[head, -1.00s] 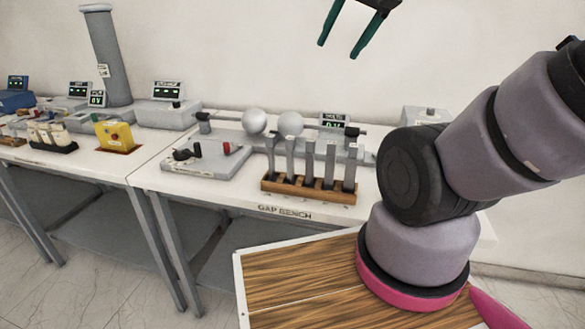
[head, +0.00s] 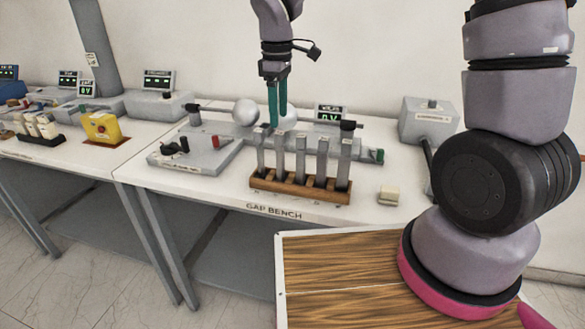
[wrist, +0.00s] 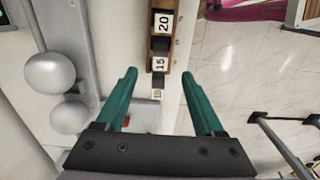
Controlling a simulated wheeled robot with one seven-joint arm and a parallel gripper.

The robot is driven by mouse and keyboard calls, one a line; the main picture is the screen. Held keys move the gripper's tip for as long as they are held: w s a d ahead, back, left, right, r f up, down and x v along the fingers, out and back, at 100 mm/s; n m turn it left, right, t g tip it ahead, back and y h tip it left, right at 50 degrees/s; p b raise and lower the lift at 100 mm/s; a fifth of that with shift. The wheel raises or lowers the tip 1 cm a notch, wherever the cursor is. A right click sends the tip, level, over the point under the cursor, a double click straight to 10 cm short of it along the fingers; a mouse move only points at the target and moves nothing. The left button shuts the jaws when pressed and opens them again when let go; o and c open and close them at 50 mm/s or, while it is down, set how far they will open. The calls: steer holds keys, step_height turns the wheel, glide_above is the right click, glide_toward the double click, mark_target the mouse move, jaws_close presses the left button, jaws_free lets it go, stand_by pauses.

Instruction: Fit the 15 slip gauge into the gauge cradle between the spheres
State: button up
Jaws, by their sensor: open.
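The 15 slip gauge (wrist: 159,64) shows its number from above in the wrist view, between the 20 gauge (wrist: 162,22) and a smaller-looking gauge (wrist: 157,94). In the head view several grey gauges stand upright in a wooden rack (head: 300,187); their numbers cannot be read there. My gripper (head: 278,118) is open and empty, pointing down above and behind the rack's left end. In the wrist view its green fingers (wrist: 159,75) lie either side of the gauge row, above it. Two pale spheres (head: 246,112) (wrist: 52,73) stand behind the rack. I cannot make out the cradle between them.
The rack stands near the front edge of the gap bench (head: 225,192). A grey panel with knobs (head: 195,152) lies left of it. A small cream block (head: 389,195) and a grey box (head: 428,120) are to the right. A yellow device (head: 101,127) sits on the left bench.

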mark_target(280, 145)
step_height(280, 145, down, 11)
steer(key=shift+f, duration=0.1)
jaws_close()
stand_by(0.5)
stand_by(1.3)
